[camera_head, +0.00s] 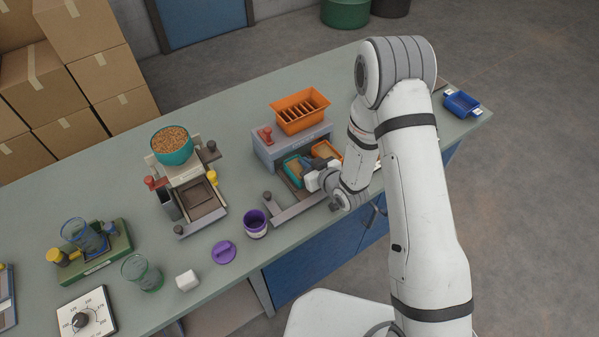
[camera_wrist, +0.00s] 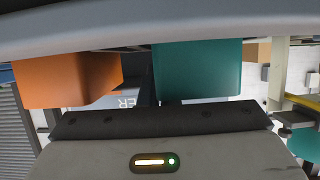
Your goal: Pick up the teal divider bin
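The teal divider bin (camera_head: 288,162) sits in the low station in the middle of the bench, left of an orange bin (camera_head: 337,152); both seem to hold something tan. In the wrist view the teal bin (camera_wrist: 200,70) is right of centre and the orange bin (camera_wrist: 65,80) is at the left, with a dark gap between them. My gripper (camera_head: 311,166) is low at the station, right beside the teal bin. It partly hides the bins. Its fingertips are not clear in either view, so I cannot tell its opening or whether it touches the bin.
An orange slotted tray (camera_head: 300,112) stands on the grey housing behind the bins. A purple cup (camera_head: 255,225) and purple lid (camera_head: 223,252) lie to the front left.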

